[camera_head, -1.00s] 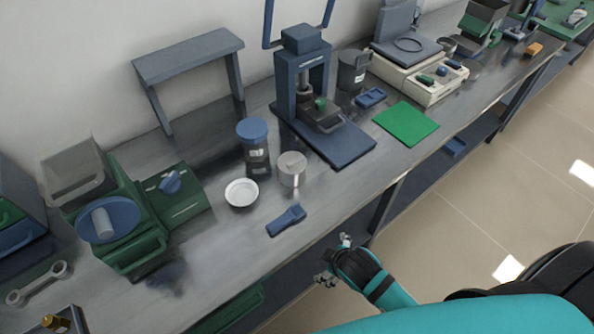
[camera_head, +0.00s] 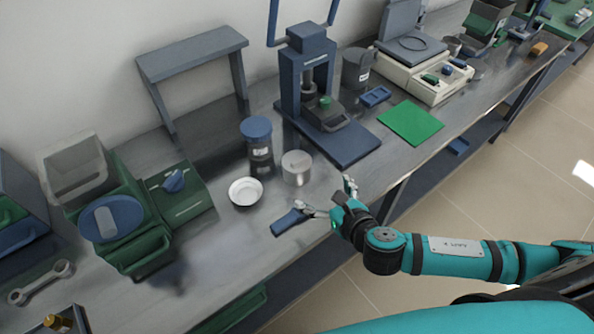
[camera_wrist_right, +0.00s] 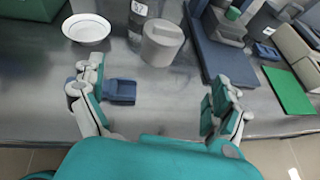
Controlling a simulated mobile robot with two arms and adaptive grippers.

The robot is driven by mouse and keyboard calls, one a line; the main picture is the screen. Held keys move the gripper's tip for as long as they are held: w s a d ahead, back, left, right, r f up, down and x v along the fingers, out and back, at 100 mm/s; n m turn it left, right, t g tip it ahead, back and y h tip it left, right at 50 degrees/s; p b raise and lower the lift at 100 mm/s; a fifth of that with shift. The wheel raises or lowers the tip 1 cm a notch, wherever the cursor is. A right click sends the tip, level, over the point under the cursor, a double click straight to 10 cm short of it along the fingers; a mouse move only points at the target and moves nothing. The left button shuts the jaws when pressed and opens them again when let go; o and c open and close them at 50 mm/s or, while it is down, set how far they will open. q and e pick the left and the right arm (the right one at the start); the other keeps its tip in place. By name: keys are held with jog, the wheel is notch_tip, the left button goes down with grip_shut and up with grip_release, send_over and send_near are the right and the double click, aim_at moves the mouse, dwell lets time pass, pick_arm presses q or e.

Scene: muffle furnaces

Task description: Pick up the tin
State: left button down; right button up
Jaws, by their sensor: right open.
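The tin (camera_head: 296,168) is a short silver-grey cylinder with a lid, upright on the bench. It also shows in the right wrist view (camera_wrist_right: 162,42), ahead of the gap between my fingers and a little left of its middle. My right gripper (camera_head: 328,197) is open and empty at the bench's front edge, in front of the tin and apart from it. In the right wrist view its two fingers (camera_wrist_right: 158,88) are spread wide. My left gripper is not in view.
A blue brush-like tool (camera_head: 290,222) lies beside my right gripper's left finger. A white dish (camera_head: 245,191) and a dark jar with a blue lid (camera_head: 258,145) stand close to the tin. A blue press (camera_head: 345,148) stands to its right. A green mat (camera_head: 410,123) lies further right.

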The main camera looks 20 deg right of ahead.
aim_at(302, 175)
jog(key=x, duration=1)
jog(key=shift+w+a+p, duration=0.1)
jog(key=shift+w+p, duration=0.1)
jog(key=shift+p, duration=0.2)
jog(key=shift+x, duration=3.3)
jog(key=shift+f, duration=0.1)
jog(key=shift+s, duration=0.1)
jog(key=shift+c, duration=0.2)
jog(key=c, duration=1.4)
